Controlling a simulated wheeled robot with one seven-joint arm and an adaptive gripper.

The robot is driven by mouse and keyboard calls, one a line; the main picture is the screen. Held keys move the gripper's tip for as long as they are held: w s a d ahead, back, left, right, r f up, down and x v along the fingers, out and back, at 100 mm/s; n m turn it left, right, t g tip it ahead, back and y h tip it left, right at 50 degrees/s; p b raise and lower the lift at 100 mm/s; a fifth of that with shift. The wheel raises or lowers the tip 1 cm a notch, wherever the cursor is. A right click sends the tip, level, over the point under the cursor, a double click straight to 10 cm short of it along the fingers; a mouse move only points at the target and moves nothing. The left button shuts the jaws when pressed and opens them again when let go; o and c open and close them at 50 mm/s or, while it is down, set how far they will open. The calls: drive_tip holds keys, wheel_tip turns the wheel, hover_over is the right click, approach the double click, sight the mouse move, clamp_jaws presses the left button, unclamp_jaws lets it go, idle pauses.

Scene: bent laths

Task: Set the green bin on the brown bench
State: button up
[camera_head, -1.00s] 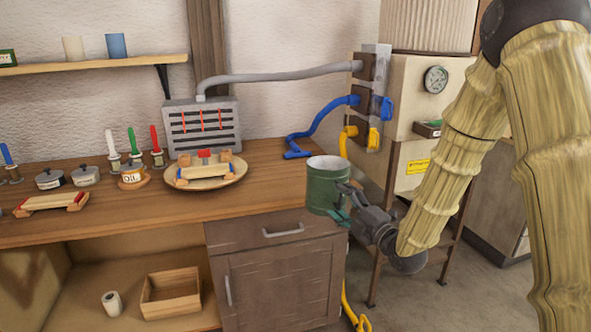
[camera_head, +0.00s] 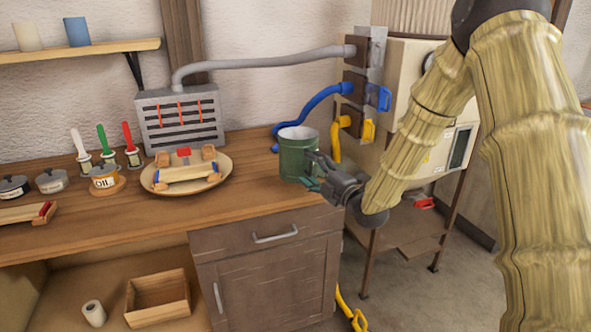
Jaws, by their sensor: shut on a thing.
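The green bin (camera_head: 296,158) is an upright, open-topped cylinder with a pale inside. My gripper (camera_head: 314,172) is shut on its right side, with its fingers partly hidden against the bin. The bin shows over the right end of the brown bench (camera_head: 245,205), near the front right corner. I cannot tell whether its base touches the wood or is just above it.
A round wooden board (camera_head: 152,185) holding a small wooden frame lies left of the bin. A grey slotted box (camera_head: 180,120) stands behind. A blue hose (camera_head: 320,100) runs down behind the bin. The front middle of the bench is clear.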

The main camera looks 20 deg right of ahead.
sight(298, 170)
drive_tip(key=x, duration=0.2)
drive_tip(key=f+x, duration=0.1)
drive_tip(key=x, duration=0.2)
drive_tip(key=d+p+x, duration=0.1)
drive_tip(key=x, duration=0.2)
drive_tip(key=shift+w+f, duration=0.25)
drive_tip(key=shift+w, duration=0.25)
drive_tip(key=shift+f, duration=1.75)
drive_tip(key=o, duration=1.5)
drive_tip(key=shift+c, duration=0.2)
drive_tip(key=shift+s, duration=0.1)
